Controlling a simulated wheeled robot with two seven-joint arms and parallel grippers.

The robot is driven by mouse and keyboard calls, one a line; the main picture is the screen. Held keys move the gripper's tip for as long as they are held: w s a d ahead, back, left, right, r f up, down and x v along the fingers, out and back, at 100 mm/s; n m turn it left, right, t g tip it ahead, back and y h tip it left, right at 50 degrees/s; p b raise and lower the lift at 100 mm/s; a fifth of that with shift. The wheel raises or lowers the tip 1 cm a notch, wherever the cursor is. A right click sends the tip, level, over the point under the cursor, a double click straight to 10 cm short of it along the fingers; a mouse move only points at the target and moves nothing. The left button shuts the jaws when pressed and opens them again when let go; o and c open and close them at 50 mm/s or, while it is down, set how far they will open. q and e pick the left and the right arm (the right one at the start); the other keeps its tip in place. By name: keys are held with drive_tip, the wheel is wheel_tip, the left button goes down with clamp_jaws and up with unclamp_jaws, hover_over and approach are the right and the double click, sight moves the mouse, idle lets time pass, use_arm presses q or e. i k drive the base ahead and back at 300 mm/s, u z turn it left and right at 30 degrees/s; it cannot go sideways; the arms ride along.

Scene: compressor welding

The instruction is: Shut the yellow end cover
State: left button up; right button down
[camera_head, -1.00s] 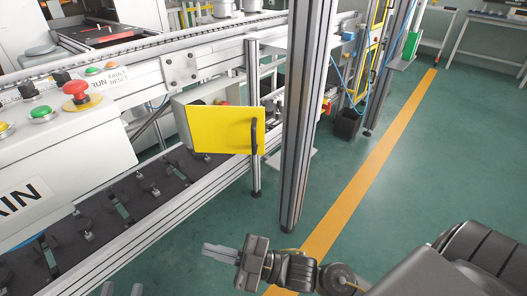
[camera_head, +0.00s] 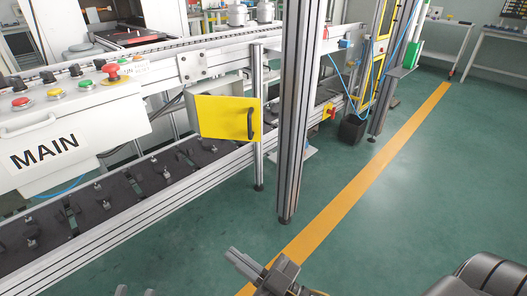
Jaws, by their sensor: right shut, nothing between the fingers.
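The yellow end cover (camera_head: 222,118) is a flat upright panel with a black handle (camera_head: 250,122) near its right edge. It stands in front of a grey box (camera_head: 189,112) at the conveyor's side. The box shows past the cover's left and top edges; the hinge and the size of any gap are hidden. My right gripper (camera_head: 236,258) is at the bottom centre, below and well apart from the cover. Its fingers are together and empty. Only small tips of my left gripper (camera_head: 135,292) show at the bottom edge, far from the cover.
An aluminium post (camera_head: 293,110) stands just right of the cover, with a thinner post (camera_head: 257,120) behind the handle. The MAIN control box (camera_head: 75,135) with buttons is at the left, above the lower conveyor (camera_head: 165,195). The green floor (camera_head: 390,200) at right is open.

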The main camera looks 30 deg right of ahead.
sight(229, 117)
drive_tip(key=k, duration=0.75)
drive_tip(key=u, duration=0.75)
drive_tip(key=i, duration=1.3)
drive_tip(key=z, duration=0.7)
